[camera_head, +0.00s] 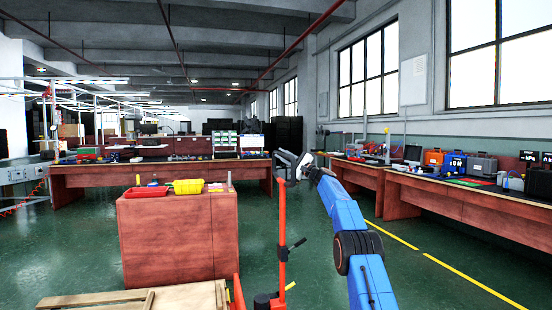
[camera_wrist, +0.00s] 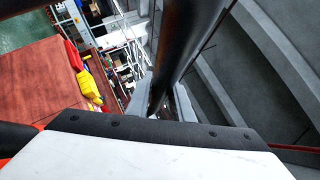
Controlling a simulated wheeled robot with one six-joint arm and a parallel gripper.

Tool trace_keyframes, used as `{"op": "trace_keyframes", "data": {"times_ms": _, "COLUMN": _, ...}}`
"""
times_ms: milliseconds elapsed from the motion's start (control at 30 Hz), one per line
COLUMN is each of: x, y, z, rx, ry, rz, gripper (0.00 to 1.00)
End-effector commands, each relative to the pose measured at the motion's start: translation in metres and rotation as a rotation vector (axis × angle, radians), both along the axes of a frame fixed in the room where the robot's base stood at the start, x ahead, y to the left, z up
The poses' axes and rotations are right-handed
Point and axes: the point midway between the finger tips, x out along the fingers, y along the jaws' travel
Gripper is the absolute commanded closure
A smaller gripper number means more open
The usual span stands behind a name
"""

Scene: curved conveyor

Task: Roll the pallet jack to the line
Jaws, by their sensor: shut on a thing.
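The pallet jack (camera_head: 281,235) is red with an upright steering column and stands just left of my blue arm in the head view. Its lower body and forks are mostly cut off by the bottom edge. My gripper (camera_head: 290,166) is shut on the jack's handle at the top of the column. In the wrist view the handle shows as a thick dark bar (camera_wrist: 190,40) between the grey fingers (camera_wrist: 162,104). A yellow line (camera_head: 465,278) runs along the green floor on the right.
A wooden pallet (camera_head: 180,298) lies at the bottom left, close to the jack. A reddish cabinet (camera_head: 180,240) with red and yellow bins stands behind it. Workbenches line the back (camera_head: 150,172) and right wall (camera_head: 470,204). Green floor is open between the jack and the right benches.

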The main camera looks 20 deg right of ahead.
Motion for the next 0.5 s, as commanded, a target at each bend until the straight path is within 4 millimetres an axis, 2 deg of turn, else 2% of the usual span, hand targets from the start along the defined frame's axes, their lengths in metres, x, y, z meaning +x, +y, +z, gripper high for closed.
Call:
{"op": "trace_keyframes", "data": {"times_ms": 33, "x": 0.0, "y": 0.006, "z": 0.0, "rx": -0.004, "ry": -0.003, "rz": 0.012, "gripper": 1.0}}
{"op": "trace_keyframes", "data": {"times_ms": 500, "x": 0.002, "y": -0.008, "z": -0.005, "rx": -0.001, "ry": 0.005, "rz": 0.003, "gripper": 1.0}}
